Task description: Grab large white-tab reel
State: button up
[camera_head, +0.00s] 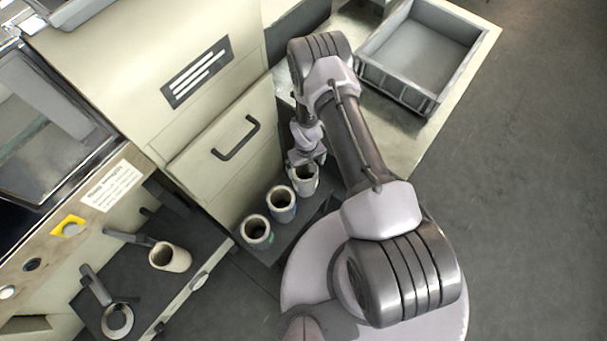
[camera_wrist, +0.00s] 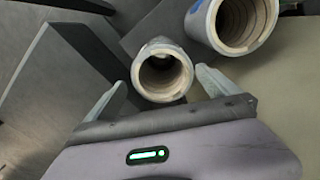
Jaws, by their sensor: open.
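A pale reel (camera_head: 305,181) stands at the upper right end of a row of reels on a dark shelf, partly hidden under my gripper (camera_head: 306,160). A reel (camera_wrist: 161,74) with a light outer side and hollow core shows between my fingertips in the wrist view. It appears to be the same end reel. My gripper (camera_wrist: 160,88) is open, with one finger on each side of it and no clear grip. A reel with a blue mark (camera_wrist: 236,22) lies at the upper right there and looks larger. I cannot clearly make out a white tab.
A reel with a blue mark (camera_head: 281,205) and another with a green mark (camera_head: 256,231) stand close by in the row. A drawer front with a handle (camera_head: 236,138) rises beside them. A grey bin (camera_head: 400,92) sits on the table at upper right.

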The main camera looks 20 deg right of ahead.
notch_tip(320, 180, down, 8)
jog(key=b, duration=0.4)
jog(key=shift+a+f, duration=0.15)
jog(key=shift+c, duration=0.9)
jog(key=c, duration=1.5)
